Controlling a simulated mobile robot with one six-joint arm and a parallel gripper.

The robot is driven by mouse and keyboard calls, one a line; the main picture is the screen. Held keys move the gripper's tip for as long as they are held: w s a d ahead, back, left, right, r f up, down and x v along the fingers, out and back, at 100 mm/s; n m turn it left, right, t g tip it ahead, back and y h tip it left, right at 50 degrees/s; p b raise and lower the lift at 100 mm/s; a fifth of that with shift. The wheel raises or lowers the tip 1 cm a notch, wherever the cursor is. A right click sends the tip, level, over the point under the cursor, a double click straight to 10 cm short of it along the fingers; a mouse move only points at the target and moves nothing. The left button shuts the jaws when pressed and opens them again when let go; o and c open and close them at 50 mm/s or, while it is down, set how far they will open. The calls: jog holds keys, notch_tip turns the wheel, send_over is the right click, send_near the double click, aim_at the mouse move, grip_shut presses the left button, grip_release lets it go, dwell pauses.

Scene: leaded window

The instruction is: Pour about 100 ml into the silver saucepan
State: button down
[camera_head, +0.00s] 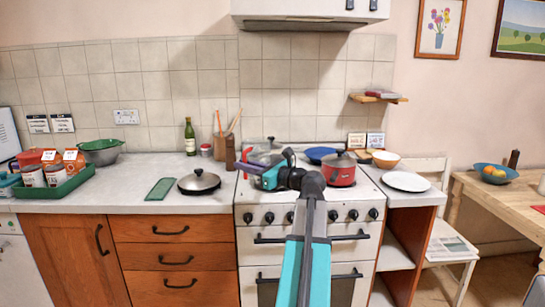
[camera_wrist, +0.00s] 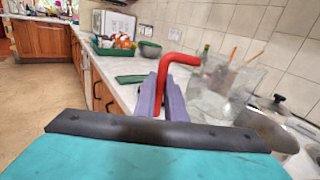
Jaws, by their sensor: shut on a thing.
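My gripper (camera_head: 256,170) is over the left side of the stove. Its purple fingers, seen in the wrist view (camera_wrist: 161,98), are shut on the red handle (camera_wrist: 176,62) of a clear jug (camera_wrist: 222,90). The jug looks about upright; I cannot tell how much liquid is in it. A silver saucepan (camera_wrist: 265,122), apparently with a black-knobbed lid, shows beside the jug at the lower right of the wrist view. In the head view it is mostly hidden behind the jug and gripper at the back left of the stove; only the knob area (camera_head: 271,140) shows.
A red lidded pot (camera_head: 340,172) and a blue plate (camera_head: 320,154) are on the stove's right side. A silver-lidded pan (camera_head: 199,182) and a green board (camera_head: 160,189) lie on the left counter. A utensil holder (camera_head: 222,146) and a bottle (camera_head: 190,137) stand near the wall.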

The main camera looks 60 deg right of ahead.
aim_at(248, 154)
jog(key=shift+r, duration=0.25)
jog(key=p, duration=0.2)
jog(key=r+m+p, duration=0.1)
jog(key=p, duration=0.1)
jog(key=shift+w+d+r, duration=0.1)
jog(key=shift+d, duration=0.25)
jog(key=m+p, duration=0.1)
jog(key=p, duration=0.1)
jog(key=d+r+m+p, duration=0.1)
jog(key=p, duration=0.3)
jog(key=shift+w+d+r+m+g, duration=0.2)
jog(key=shift+d+m+g, duration=0.1)
jog(key=shift+d+m, duration=0.1)
jog(key=d+r+m+p, duration=0.1)
jog(key=p, duration=0.1)
jog(key=d+r+p, duration=0.1)
jog(key=p, duration=0.2)
jog(key=shift+w+r+m, duration=0.15)
jog(key=shift+r+m, duration=0.2)
jog(key=shift+m, duration=0.05)
jog(key=d+m+p, duration=0.1)
jog(key=p, duration=0.1)
jog(key=d+m+p, duration=0.1)
jog(key=p, duration=0.1)
jog(key=d+m+g+y+p, duration=0.1)
jog(key=p, duration=0.2)
jog(key=shift+w+r, duration=0.25)
jog(key=shift+r, duration=0.15)
